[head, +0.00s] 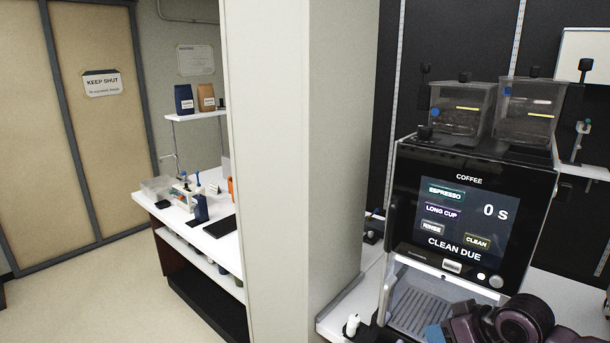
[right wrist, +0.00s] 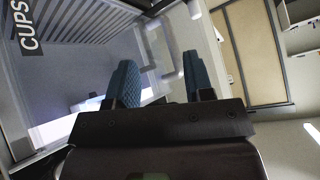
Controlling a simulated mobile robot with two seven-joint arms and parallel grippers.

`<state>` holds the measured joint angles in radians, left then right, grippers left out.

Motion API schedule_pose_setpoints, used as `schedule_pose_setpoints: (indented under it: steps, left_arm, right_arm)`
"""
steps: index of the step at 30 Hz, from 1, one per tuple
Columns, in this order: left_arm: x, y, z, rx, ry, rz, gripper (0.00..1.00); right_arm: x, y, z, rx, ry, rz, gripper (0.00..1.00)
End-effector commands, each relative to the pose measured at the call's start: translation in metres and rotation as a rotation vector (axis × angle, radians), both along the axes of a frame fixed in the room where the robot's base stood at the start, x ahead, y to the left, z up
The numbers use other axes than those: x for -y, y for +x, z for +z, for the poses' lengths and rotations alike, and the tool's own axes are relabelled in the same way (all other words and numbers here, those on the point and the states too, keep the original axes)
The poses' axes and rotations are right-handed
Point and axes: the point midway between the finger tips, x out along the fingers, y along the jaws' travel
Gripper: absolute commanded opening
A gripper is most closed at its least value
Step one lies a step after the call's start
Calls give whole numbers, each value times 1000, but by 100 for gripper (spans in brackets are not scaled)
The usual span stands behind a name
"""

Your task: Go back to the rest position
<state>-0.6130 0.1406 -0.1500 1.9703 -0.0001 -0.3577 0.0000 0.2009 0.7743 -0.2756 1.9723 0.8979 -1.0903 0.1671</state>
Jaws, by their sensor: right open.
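My right gripper (head: 434,334) shows at the bottom of the head view, in front of the coffee machine's drip tray (head: 425,308). Only a blue fingertip and dark arm parts are visible there. In the right wrist view its two blue padded fingers (right wrist: 157,82) stand well apart with nothing between them. My left gripper does not show in either view.
A black coffee machine (head: 462,205) stands on a white counter, its screen reading "CLEAN DUE". Left of it is a pale pillar (head: 270,170). Beyond lie a side counter (head: 215,240) and open floor (head: 80,300). A "CUPS" label (right wrist: 28,35) shows in the right wrist view.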

Motion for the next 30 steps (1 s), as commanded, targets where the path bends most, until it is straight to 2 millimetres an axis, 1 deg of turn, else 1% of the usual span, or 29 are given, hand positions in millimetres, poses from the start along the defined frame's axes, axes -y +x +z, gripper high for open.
schedule_pose_setpoints:
  steps: [1,6,11,15,19,21,24,27,30]
  left_arm:
    - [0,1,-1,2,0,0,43]
    - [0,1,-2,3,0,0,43]
    - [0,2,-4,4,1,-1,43]
    - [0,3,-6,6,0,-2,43]
    - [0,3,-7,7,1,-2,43]
    - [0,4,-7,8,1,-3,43]
    - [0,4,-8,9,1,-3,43]
    - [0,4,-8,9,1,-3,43]
    - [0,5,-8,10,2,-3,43]
  right_arm:
    - [-3,-10,-23,12,19,-24,48]
    - [-6,-39,-80,96,37,-111,48]
    - [-6,-77,-126,169,27,-201,48]
    - [-4,-116,-160,226,-9,-278,48]
    - [-1,-156,-184,272,-63,-344,48]
    - [0,-175,-194,291,-96,-370,48]
    - [1,-197,-203,312,-137,-397,48]
    - [2,-211,-208,325,-167,-410,48]
    - [2,-218,-209,332,-181,-415,48]
